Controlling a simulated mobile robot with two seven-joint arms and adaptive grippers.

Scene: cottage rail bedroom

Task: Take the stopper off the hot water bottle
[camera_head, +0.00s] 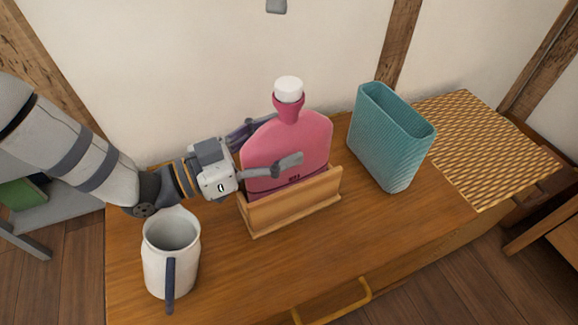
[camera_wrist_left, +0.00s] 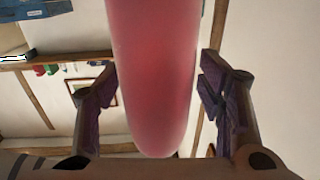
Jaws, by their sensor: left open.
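A pink hot water bottle (camera_head: 287,147) stands upright in a wooden holder (camera_head: 293,206) on the cabinet top. Its white stopper (camera_head: 288,90) sits on the neck at the top. My left gripper (camera_head: 272,145) is open, with one finger in front of the bottle and the other reaching behind its left side. In the left wrist view the pink bottle body (camera_wrist_left: 158,75) lies between the two open fingers, with visible gaps on both sides. The stopper is not in the wrist view. A small grey part at the top edge of the head view cannot be identified.
A white jug (camera_head: 172,262) with a dark blue handle stands at the front left, below my left arm. A teal ribbed container (camera_head: 385,143) stands right of the bottle. A woven mat (camera_head: 490,140) covers the right end of the wooden top (camera_head: 345,245). The wall is close behind.

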